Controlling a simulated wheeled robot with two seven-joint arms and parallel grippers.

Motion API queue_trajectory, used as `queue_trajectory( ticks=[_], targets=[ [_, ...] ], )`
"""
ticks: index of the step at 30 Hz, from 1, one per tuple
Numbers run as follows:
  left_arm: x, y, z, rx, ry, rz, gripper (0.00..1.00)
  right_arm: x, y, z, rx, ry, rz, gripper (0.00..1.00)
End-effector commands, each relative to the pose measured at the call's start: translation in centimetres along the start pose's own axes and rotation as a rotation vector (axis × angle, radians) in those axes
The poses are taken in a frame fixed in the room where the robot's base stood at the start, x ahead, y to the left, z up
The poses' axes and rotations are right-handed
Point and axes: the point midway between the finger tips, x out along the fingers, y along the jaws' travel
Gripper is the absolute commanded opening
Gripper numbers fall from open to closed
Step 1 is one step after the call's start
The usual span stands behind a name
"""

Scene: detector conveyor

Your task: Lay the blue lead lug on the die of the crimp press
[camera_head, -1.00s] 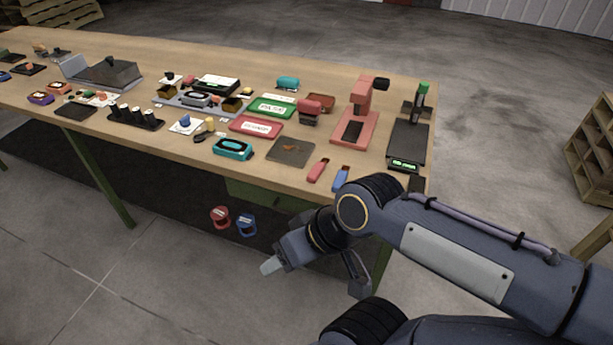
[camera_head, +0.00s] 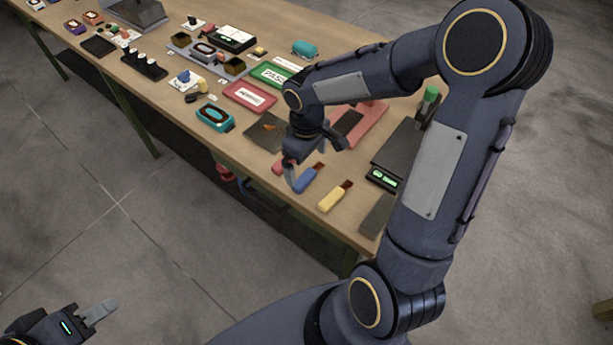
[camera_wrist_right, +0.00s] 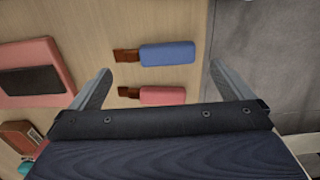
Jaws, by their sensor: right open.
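The blue lead lug (camera_head: 305,182), a blue sleeve with a brown tip, lies near the table's front edge. It also shows in the right wrist view (camera_wrist_right: 168,53). My right gripper (camera_head: 308,165) is open above the lugs and empty. In the wrist view its fingers (camera_wrist_right: 160,72) stand left and right of the lugs, with the blue one just past the fingertips; exact height is unclear. A red-based device (camera_head: 368,117) with a dark plate (camera_wrist_right: 32,80), perhaps the crimp press, is partly hidden by my right arm. My left gripper (camera_head: 93,313) is low at bottom left, away from the table.
A red lug (camera_wrist_right: 162,96) lies beside the blue one, and a yellow lug (camera_head: 332,199) on its other side. A black device with a lit green display (camera_head: 384,177) stands at right. A dark square mat (camera_head: 264,131) and teal case (camera_head: 214,117) lie left.

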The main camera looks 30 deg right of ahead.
Motion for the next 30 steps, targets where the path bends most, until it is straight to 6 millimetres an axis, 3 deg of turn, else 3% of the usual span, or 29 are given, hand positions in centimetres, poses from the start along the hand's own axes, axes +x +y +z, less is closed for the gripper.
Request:
queue_trajectory(
  ticks=[9,18,26,30],
  targets=[
    [-0.6,0.3,-0.3,0.000,0.000,0.000,0.36,4.4,0.2,0.1,0.001,-0.003,-0.002,1.00],
    [-0.6,0.3,-0.3,0.000,0.000,0.000,0.36,5.0,0.2,0.0,0.003,0.000,-0.001,1.00],
    [-0.6,0.3,-0.3,0.000,0.000,0.000,0.36,4.9,0.2,0.0,0.002,0.000,-0.001,0.67],
    [-0.6,0.3,-0.3,0.000,0.000,0.000,0.36,4.9,0.2,0.0,0.002,0.000,-0.001,0.65]
  ],
)
